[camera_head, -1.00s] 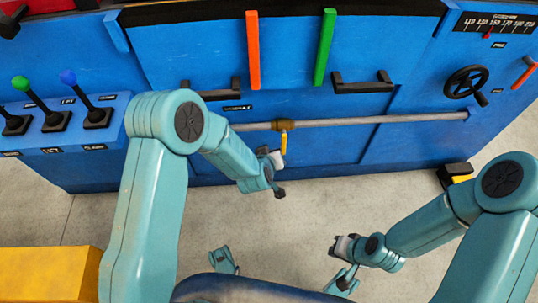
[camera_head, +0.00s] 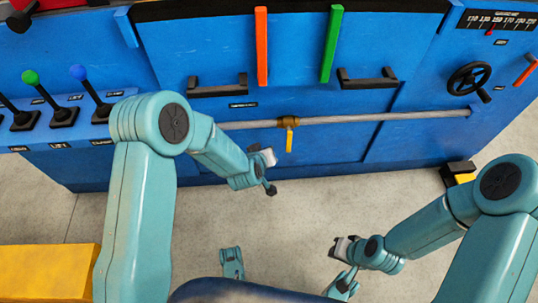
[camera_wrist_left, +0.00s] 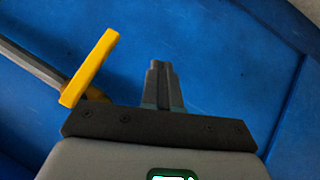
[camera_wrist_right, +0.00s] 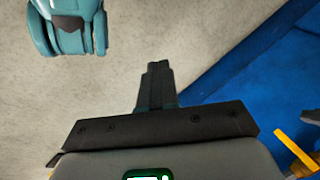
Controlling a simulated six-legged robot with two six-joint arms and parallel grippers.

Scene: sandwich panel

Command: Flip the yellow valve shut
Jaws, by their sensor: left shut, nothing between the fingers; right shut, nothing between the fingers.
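The yellow valve handle (camera_head: 289,140) hangs down from a brass valve body (camera_head: 289,122) on a grey pipe (camera_head: 390,117), roughly at right angles to the pipe. In the left wrist view the handle (camera_wrist_left: 90,68) is left of the fingers, with the pipe (camera_wrist_left: 30,62) behind it. My left gripper (camera_head: 269,175) is shut and empty, below and left of the handle, apart from it in the head view. Its shut fingers show in the left wrist view (camera_wrist_left: 160,85). My right gripper (camera_head: 340,245) is shut and empty, lower right over the floor; its fingers (camera_wrist_right: 157,85) point at floor.
The blue panel (camera_head: 210,150) carries black handles (camera_head: 218,87), an orange bar (camera_head: 261,45), a green bar (camera_head: 331,45) and a black handwheel (camera_head: 468,80). Levers stand at left. A black-and-yellow block (camera_head: 459,174) sits at lower right. Open floor lies in front.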

